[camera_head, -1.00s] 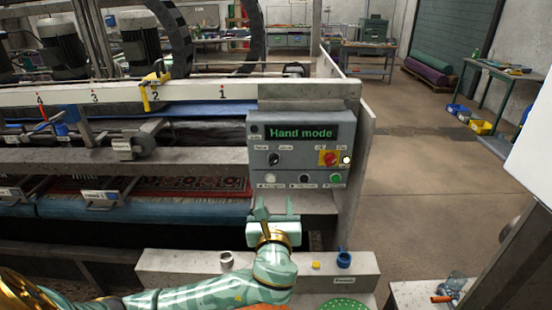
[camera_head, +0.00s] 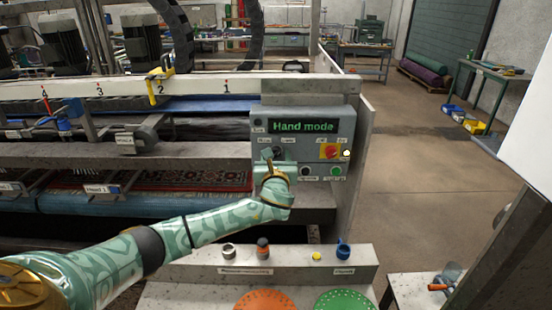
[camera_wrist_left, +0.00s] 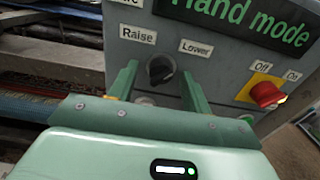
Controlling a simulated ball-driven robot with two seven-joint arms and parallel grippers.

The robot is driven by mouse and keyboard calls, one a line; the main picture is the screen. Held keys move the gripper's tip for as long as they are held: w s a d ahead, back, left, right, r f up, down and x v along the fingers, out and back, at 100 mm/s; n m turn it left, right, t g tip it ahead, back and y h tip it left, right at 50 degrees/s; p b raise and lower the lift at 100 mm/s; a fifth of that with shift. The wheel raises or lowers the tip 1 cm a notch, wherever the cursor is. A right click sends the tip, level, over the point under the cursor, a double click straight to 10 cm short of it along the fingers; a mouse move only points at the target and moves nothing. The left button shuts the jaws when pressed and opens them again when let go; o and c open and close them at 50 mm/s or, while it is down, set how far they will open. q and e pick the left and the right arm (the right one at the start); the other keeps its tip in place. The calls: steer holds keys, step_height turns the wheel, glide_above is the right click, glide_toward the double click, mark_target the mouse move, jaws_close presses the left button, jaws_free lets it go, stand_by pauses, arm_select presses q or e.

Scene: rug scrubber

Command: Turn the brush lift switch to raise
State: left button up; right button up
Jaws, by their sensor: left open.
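The brush lift switch (camera_wrist_left: 161,69) is a black rotary knob on the grey control panel (camera_head: 336,115). In the left wrist view it sits below the labels Raise (camera_wrist_left: 138,34) and Lower (camera_wrist_left: 195,49). My left gripper (camera_wrist_left: 158,85) is open, one finger on each side of the knob; whether they touch it I cannot tell. In the head view my left gripper (camera_head: 272,165) is in front of the panel's left part and hides some of it. The panel's display (camera_head: 303,126) reads "Hand mode". My right gripper is not in view.
A red switch on a yellow plate (camera_head: 330,151), labelled Off and On, is right of the knob. Push buttons, one of them green (camera_head: 336,171), line the panel's lower edge.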

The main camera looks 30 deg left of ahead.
arm_select(q)
steer(key=shift+w, duration=0.15)
steer(key=shift+d, duration=0.1)
steer(key=c, duration=1)
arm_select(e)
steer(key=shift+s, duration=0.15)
